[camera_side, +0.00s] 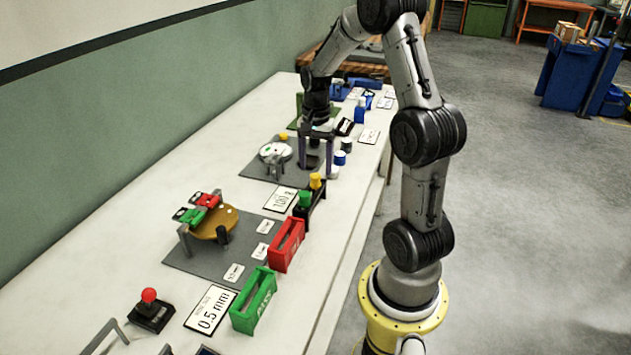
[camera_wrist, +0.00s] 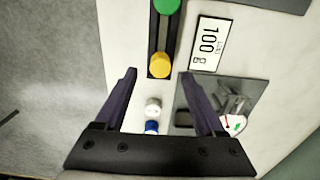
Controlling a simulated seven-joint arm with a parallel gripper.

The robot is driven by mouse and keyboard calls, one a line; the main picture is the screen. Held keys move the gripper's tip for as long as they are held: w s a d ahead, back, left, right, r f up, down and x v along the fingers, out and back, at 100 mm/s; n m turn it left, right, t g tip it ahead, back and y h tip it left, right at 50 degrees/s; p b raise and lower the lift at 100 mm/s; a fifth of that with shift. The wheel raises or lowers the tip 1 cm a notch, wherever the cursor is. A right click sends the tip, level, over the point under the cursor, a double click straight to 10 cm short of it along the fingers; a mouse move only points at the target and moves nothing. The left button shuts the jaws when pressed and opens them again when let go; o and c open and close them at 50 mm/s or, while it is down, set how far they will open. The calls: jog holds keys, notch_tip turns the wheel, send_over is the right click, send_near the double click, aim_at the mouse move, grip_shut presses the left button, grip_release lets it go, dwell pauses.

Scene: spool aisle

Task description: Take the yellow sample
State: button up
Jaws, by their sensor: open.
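The yellow sample (camera_side: 315,181) stands in a black rack beside a green sample (camera_side: 305,199). In the wrist view the yellow sample (camera_wrist: 160,66) is at the near end of the rack, between and slightly beyond my fingertips, with the green sample (camera_wrist: 166,5) at the top edge. My gripper (camera_side: 316,166) is open and empty, pointing down above the table, behind the rack in the side view. Its dark purple fingers also frame the wrist view (camera_wrist: 159,73). Nothing covers the top of the yellow sample.
A white dial (camera_side: 275,152) on a grey mat (camera_side: 255,168) stands left of my gripper. White and blue cylinders (camera_side: 340,158) stand close on its right. A label card (camera_side: 280,199) lies beside the rack. Red (camera_side: 287,245) and green (camera_side: 254,300) bins stand nearer the camera.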

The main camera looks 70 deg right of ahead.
aim_at(315, 175)
notch_tip(315, 175, down, 4)
jog(key=shift+a+f, duration=0.1)
jog(key=shift+a, duration=0.05)
jog(key=shift+c, duration=0.4)
grip_shut()
